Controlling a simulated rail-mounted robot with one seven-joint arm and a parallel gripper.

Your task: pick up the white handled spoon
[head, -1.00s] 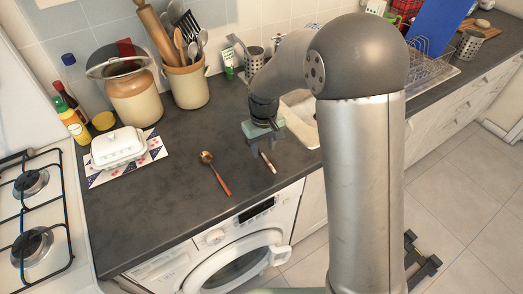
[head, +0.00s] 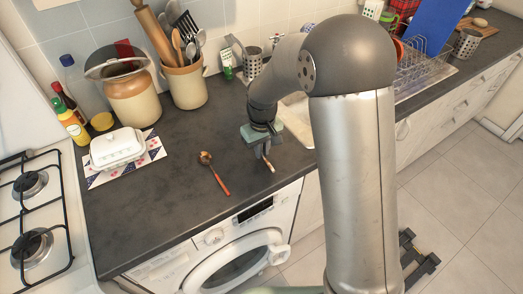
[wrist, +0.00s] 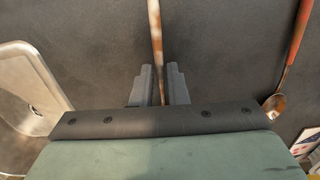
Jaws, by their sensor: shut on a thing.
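The white handled spoon (head: 269,164) is on the dark counter near its front edge, left of the sink. Only its pale handle end shows in the head view. In the wrist view its handle (wrist: 155,30) runs down between the fingers, and its bowl is hidden behind my gripper. My gripper (head: 263,154) points down over the spoon and is shut on its handle. In the wrist view the gripper (wrist: 159,85) has one finger on each side of the handle. I cannot see any clear gap between spoon and counter.
A spoon with an orange-brown handle (head: 220,182) lies to the left. The metal sink (head: 297,122) is close on the right. A white butter dish (head: 117,148), jars and a utensil crock (head: 187,86) stand farther left and back. The washer (head: 236,245) is below the counter.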

